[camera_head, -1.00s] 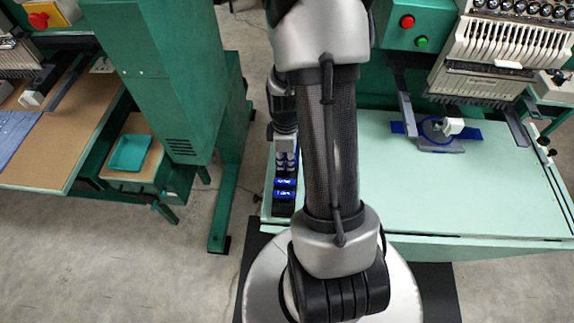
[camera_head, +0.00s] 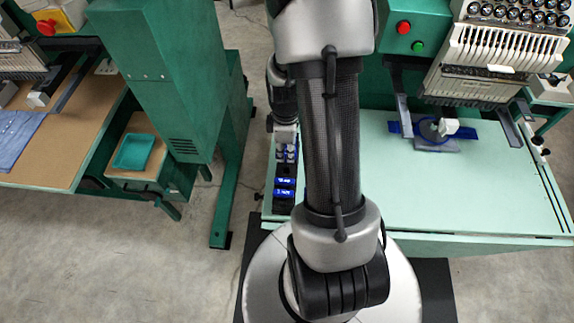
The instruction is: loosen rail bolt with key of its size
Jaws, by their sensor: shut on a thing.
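My gripper (camera_head: 285,153) points down just left of my own arm link, over the left edge of the pale green table. It is shut on a key, which is too small and too much covered to make out its shape or size. Below and nearer to me is a dark holder with blue labels (camera_head: 284,188); their writing is too small to read. I cannot tell whether the key is clear of the holder. I cannot make out the rail bolt in this view.
The pale green table (camera_head: 490,205) is mostly bare on the right. A blue clamp-like piece with a white block (camera_head: 435,132) lies there below the embroidery machine (camera_head: 500,50). A green machine column (camera_head: 160,80) stands at left, with a teal tray (camera_head: 134,151) beside it.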

